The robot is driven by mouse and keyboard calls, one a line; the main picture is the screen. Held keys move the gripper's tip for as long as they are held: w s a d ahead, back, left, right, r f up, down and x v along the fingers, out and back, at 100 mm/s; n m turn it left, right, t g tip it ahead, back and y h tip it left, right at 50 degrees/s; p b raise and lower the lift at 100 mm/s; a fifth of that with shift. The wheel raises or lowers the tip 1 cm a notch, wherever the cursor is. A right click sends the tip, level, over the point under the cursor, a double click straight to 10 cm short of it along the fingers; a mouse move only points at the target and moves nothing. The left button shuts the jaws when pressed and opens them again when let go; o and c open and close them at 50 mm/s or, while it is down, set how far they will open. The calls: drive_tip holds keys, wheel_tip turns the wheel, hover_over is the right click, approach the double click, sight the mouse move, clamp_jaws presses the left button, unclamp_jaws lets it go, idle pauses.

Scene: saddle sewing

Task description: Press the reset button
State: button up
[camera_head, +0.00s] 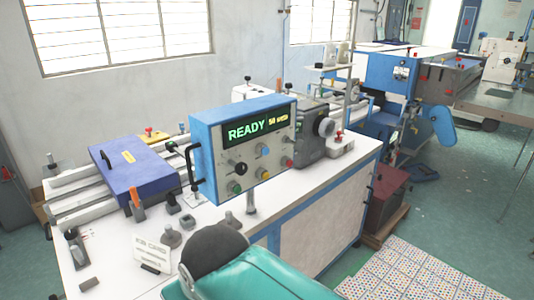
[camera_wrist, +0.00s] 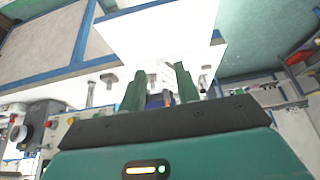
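The blue control box (camera_head: 196,150) stands on the white bench in the head view, its display reading "READY" in green. Labels are too small to read, so I cannot tell which is the reset button. In the wrist view, my gripper (camera_wrist: 160,86) has two green fingers standing apart with nothing held between them. Knobs on a panel (camera_wrist: 25,132) show at the left, apart from the fingers. My fingers are not visible in the head view.
The white bench (camera_head: 305,193) carries a blue-lidded unit (camera_head: 135,172), a grey machine head (camera_head: 312,130), small fittings and a white sign (camera_head: 151,252) near my arm.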

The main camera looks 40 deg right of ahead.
clamp_jaws()
idle(1.4)
